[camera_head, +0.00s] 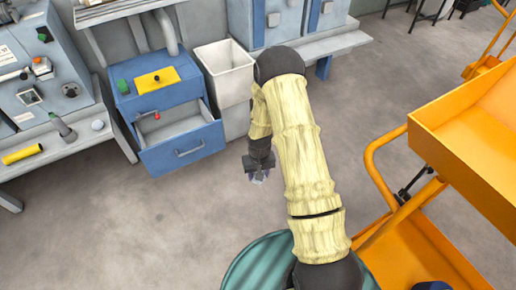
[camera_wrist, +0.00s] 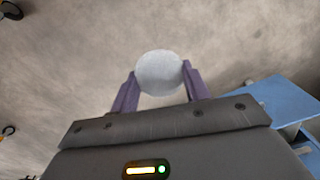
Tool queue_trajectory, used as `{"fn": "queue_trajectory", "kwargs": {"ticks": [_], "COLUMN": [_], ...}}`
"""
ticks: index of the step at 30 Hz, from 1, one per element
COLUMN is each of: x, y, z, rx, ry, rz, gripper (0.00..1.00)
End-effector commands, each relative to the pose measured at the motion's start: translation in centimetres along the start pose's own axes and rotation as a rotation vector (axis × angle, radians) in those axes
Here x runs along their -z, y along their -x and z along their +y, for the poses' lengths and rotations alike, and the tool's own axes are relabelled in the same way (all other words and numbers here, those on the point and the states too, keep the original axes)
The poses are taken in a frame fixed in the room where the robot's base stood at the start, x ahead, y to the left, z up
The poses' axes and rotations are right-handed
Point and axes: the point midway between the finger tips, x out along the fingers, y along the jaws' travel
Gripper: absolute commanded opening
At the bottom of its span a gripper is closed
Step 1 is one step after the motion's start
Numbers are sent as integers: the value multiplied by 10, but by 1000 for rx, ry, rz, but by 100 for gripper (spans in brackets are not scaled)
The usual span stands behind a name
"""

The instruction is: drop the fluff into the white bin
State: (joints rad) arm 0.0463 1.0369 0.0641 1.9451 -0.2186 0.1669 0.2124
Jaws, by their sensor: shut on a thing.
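My gripper (camera_head: 259,177) hangs low over the open floor, to the right of the blue drawer and in front of the white bin. In the wrist view its two purple fingers are shut on a round, whitish fluff (camera_wrist: 159,72). The fluff shows only as a small pale spot at the fingertips in the head view. The white bin (camera_head: 226,76) stands upright with its open top facing up, between the blue cabinet and the wall bench. The fluff is apart from the bin.
A blue cabinet (camera_head: 157,92) has its drawer (camera_head: 185,148) pulled out, left of the bin. An orange cart (camera_head: 465,135) stands at right. The floor between is clear.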

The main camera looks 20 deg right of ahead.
Motion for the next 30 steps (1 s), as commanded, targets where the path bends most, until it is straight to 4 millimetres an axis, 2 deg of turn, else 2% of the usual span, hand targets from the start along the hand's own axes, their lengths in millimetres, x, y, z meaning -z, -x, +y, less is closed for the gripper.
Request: {"fn": "queue_trajectory", "kwargs": {"ticks": [1,21,30], "x": [-3,-40,-48], "y": [15,64,66], "z": [0,3,5], "rx": [0,-15,-20], "ry": [0,7,11], "rz": [-3,-1,3], "gripper": [25,25,25]}}
